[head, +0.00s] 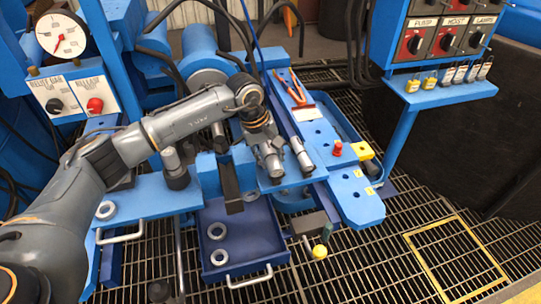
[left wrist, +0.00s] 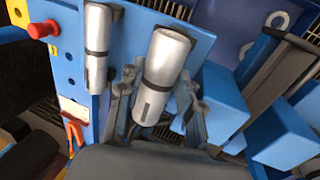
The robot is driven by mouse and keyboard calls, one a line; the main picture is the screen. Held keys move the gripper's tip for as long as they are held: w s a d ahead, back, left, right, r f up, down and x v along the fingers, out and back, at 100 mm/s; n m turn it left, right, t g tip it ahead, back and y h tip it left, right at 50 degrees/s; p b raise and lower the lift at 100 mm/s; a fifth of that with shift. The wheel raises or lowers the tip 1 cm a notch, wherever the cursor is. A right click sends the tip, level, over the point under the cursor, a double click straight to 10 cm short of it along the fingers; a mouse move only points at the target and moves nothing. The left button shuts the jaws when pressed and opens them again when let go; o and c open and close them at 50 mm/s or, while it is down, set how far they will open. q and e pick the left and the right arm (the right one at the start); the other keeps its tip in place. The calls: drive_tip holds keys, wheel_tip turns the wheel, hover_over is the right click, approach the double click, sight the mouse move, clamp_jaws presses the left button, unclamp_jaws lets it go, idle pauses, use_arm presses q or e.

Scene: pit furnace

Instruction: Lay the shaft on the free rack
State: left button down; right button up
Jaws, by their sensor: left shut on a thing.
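My left gripper (head: 262,133) is shut on a grey metal shaft (head: 271,161) over the blue bench. In the left wrist view the same shaft (left wrist: 167,62) stands out between the fingers of my gripper (left wrist: 155,92), with a dark band round it and a slot near its lower end. A second, similar shaft (head: 301,157) is just to its right, apart from it. In the left wrist view this second shaft (left wrist: 97,45) sits by dark holders on the blue plate. I cannot tell which support is the free rack. My right gripper is not in view.
Two blue blocks (head: 208,174) with a dark bar between them stand left of the held shaft. A blue tray (head: 245,235) with rings is below. A red knob (head: 337,148), orange-handled pliers (head: 297,95) and a control panel (head: 440,35) are to the right.

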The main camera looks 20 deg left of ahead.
use_arm(q)
drive_tip(key=shift+w+r, duration=0.1)
drive_tip(key=shift+r, duration=0.1)
drive_tip(key=c, duration=0.8)
unclamp_jaws()
drive_tip(key=shift+d+f, duration=0.1)
drive_tip(key=shift+s+f, duration=0.1)
drive_tip(key=shift+s, duration=0.1)
drive_tip(key=shift+s+f, duration=0.1)
drive_tip(key=shift+f, duration=0.1)
drive_tip(key=v, duration=1.2)
drive_tip(key=shift+r, duration=0.45)
